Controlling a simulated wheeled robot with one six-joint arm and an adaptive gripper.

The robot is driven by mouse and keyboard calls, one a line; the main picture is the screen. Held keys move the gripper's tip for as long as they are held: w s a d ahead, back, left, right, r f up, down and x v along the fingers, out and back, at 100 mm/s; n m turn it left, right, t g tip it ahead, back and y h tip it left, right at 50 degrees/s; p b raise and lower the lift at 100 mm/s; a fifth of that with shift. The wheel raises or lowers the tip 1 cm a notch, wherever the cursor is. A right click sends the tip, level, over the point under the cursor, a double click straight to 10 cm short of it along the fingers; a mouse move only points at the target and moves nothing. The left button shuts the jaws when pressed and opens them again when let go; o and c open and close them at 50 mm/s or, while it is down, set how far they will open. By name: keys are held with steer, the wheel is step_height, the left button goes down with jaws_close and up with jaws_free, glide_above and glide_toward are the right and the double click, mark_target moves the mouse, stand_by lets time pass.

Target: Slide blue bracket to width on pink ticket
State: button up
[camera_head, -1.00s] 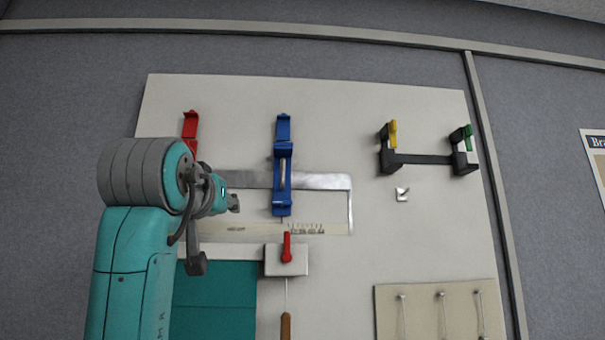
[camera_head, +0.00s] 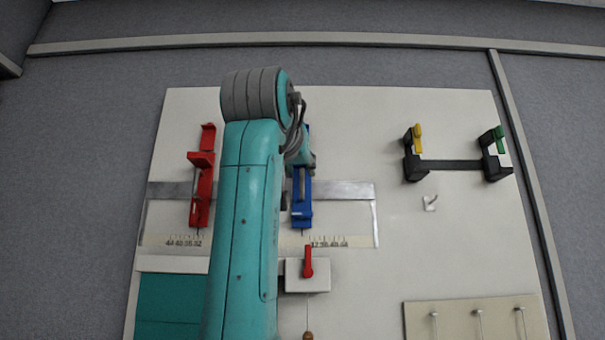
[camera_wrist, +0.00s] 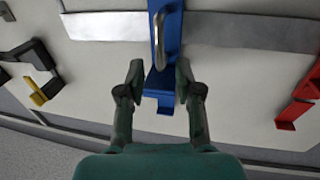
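The blue bracket (camera_head: 302,205) sits on a silver rail (camera_head: 345,191) on a pale board. My arm hides part of its upper half. It has a metal handle along its middle, clear in the wrist view (camera_wrist: 166,32). My gripper (camera_wrist: 160,80) is open, one finger on each side of the bracket's far end, with nothing clearly gripped. In the head view my gripper is mostly hidden behind my arm near the bracket's top. A numbered scale (camera_head: 328,242) lies below the bracket, partly covered by my arm. I see no pink ticket.
A red bracket (camera_head: 201,190) sits on the rail left of my arm. A block with a red lever (camera_head: 308,264) lies below the blue bracket. A black holder (camera_head: 450,165) with yellow and green clips stands right. A teal mat (camera_head: 168,305) lies lower left. The board between is clear.

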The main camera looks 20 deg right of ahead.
mark_target(302, 172)
steer(key=shift+x, duration=1.7)
